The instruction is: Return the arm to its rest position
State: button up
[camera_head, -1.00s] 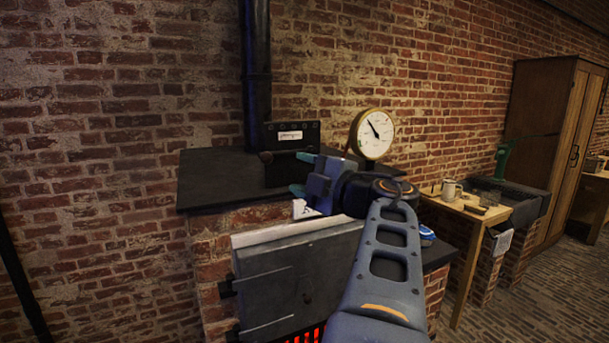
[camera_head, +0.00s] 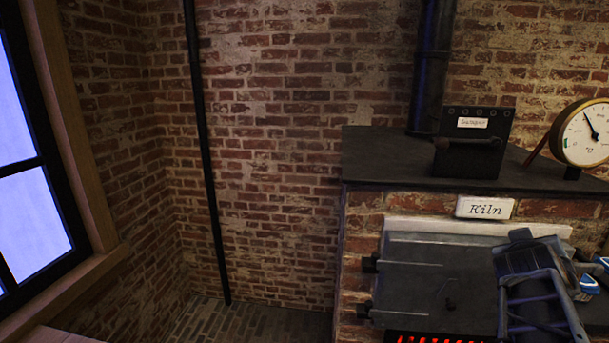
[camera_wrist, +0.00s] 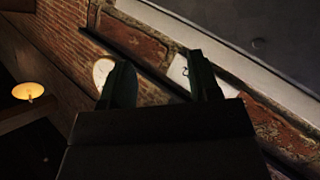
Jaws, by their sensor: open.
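My gripper (camera_wrist: 160,82) shows in the wrist view with its two dark fingers apart and nothing held between them. In the head view my arm is folded at the lower right, in front of the kiln door (camera_head: 425,285); I cannot make out the fingers there. The wrist view is tilted, with brickwork and a pale ledge beyond the fingers. A white plate, partly hidden by the right finger, shows behind them.
The kiln has a white sign (camera_head: 485,207), a dark top slab (camera_head: 390,160), a black damper box (camera_head: 474,140) and a round gauge (camera_head: 586,133). Red glow shows below the door. A window (camera_head: 25,170) is at the left. The brick floor (camera_head: 250,322) left of the kiln is clear.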

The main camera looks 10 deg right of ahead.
jog(key=a+f+g+y, duration=0.3)
jog(key=a+f+y, duration=0.5)
jog(key=a+f, duration=0.75)
jog(key=s+a+f+n+g+y, duration=0.1)
jog(key=a+f+n+y, duration=0.2)
jog(key=a, duration=1.3)
jog(key=shift+f+n+g+y, duration=0.15)
jog(key=shift+n+g+y, duration=0.2)
jog(key=shift+n, duration=0.25)
jog(key=shift+s, duration=0.1)
